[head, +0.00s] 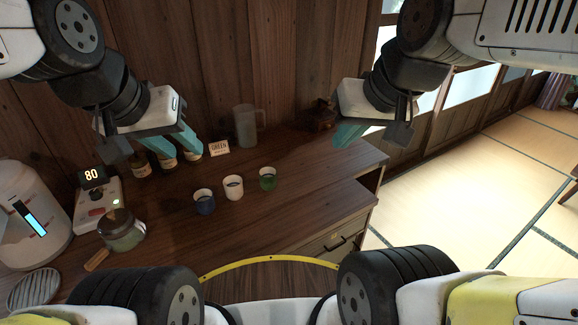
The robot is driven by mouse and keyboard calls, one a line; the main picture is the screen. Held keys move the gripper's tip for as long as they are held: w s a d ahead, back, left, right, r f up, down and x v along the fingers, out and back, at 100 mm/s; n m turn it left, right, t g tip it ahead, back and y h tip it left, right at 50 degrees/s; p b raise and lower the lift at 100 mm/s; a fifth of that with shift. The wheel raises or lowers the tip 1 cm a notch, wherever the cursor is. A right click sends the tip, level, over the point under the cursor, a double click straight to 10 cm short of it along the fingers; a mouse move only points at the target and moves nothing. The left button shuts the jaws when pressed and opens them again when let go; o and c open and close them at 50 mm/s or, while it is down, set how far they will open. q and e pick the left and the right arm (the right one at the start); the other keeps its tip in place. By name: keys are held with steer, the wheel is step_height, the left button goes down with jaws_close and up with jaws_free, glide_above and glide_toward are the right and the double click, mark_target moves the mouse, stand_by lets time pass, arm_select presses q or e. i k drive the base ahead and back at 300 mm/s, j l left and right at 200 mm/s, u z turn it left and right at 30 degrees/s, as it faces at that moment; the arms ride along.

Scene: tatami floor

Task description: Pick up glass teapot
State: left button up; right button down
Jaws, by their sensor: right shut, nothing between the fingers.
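The glass teapot (122,232) stands on the wooden counter at the lower left of the head view. It is clear with a greenish tint, and its wooden handle (97,260) points toward the lower left. My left gripper (178,146) is above the back of the counter, up and to the right of the teapot and apart from it. Its teal fingers look spread, with nothing between them. My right gripper (346,135) is shut and empty over the counter's right end, far from the teapot.
A device reading 80 (98,205) and a white kettle-like appliance (28,215) stand close left of the teapot. Behind are jars, a GREEN card (219,148) and a clear pitcher (246,125). The front middle is clear.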

mark_target(129, 240)
steer(key=u, duration=1.45)
